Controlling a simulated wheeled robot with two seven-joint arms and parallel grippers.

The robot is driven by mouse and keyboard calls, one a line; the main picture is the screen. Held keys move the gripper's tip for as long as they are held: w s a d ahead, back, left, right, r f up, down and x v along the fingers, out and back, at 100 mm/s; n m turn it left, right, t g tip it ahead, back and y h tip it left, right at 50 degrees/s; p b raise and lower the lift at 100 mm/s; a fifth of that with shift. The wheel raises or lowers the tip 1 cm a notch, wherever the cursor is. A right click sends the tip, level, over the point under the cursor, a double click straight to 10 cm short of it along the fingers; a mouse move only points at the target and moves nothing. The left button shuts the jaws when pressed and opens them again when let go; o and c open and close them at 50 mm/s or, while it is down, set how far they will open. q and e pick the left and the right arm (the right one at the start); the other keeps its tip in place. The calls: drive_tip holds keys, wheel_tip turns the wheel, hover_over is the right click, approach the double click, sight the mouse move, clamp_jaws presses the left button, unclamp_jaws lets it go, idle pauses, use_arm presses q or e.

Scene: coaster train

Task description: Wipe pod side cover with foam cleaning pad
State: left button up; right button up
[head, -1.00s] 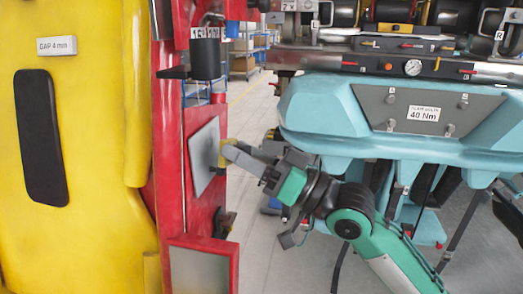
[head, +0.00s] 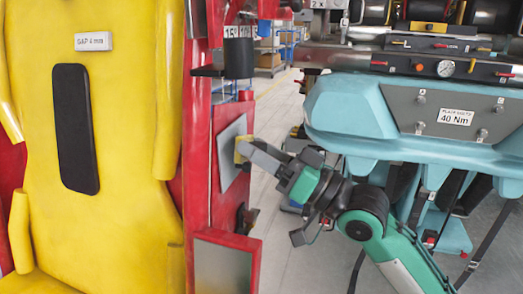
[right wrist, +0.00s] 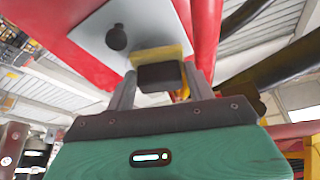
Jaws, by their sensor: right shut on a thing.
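A flat grey plate (head: 230,165), which looks like the pod side cover, is mounted on the red upright. It also shows in the right wrist view (right wrist: 148,22), with a dark round spot or knob on it. My right gripper (head: 252,152) is shut on a yellow foam cleaning pad (head: 240,153) with a dark back. In the right wrist view the pad (right wrist: 160,54) sits between the fingertips and overlaps the plate's near edge. The pad looks to be against the plate, but I cannot tell how firmly it touches. My left gripper is not in view.
A yellow seat (head: 125,210) with a black pad stands at the left. A teal coaster body (head: 370,115) with a grey panel is at the right, above my right arm. A dark cylinder (head: 238,58) hangs above the plate. A dark fitting (head: 246,218) sits below it.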

drive_tip(key=shift+w+a+p, duration=0.3)
drive_tip(key=shift+a+p, duration=0.1)
drive_tip(key=shift+a, duration=0.55)
